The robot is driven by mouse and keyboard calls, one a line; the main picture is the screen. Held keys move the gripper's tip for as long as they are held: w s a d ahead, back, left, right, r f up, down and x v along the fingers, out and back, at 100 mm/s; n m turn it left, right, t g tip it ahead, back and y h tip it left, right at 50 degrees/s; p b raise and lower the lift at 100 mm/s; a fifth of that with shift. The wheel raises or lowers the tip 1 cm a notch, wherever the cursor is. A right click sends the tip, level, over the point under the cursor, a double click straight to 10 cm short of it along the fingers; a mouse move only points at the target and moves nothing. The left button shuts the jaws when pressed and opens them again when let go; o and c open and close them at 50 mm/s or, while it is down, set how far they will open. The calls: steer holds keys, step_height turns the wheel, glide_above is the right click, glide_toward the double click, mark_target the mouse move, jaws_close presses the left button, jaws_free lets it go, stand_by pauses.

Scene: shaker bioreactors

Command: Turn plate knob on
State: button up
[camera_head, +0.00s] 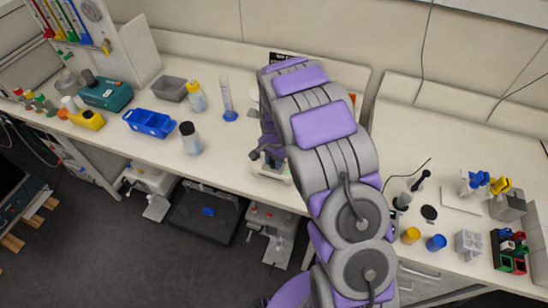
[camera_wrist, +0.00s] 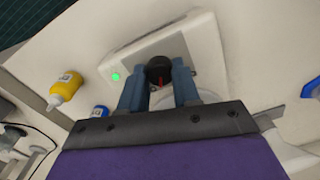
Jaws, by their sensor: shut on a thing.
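The plate knob (camera_wrist: 158,66) is black with a red mark and sits on a white hot-plate device (camera_wrist: 138,60) in the wrist view. A small green light (camera_wrist: 115,76) shows on the device left of the knob. My gripper (camera_wrist: 159,79) has one finger on each side of the knob and is shut on it. In the head view my gripper (camera_head: 262,152) is at the white device (camera_head: 270,170) near the bench's front edge. My arm hides most of the device there, and the knob is not visible.
Left on the bench are a blue rack (camera_head: 150,122), a black-capped bottle (camera_head: 190,138) and a graduated cylinder (camera_head: 228,100). A yellow bottle (camera_wrist: 66,87) shows in the wrist view. The right bench holds a yellow cap (camera_head: 411,235) and a blue cap (camera_head: 436,243).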

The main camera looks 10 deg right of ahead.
mark_target(273, 164)
steer(key=shift+w+r+m+p, duration=0.1)
steer(key=shift+m+p, duration=0.6)
steer(key=shift+m, duration=1.4)
steer(key=o, duration=1.1)
steer(key=shift+a, duration=0.15)
steer(key=shift+c, duration=0.2)
step_height(273, 164, up, 17)
steer(key=shift+s+p, duration=0.25)
steer(key=shift+p, duration=0.1)
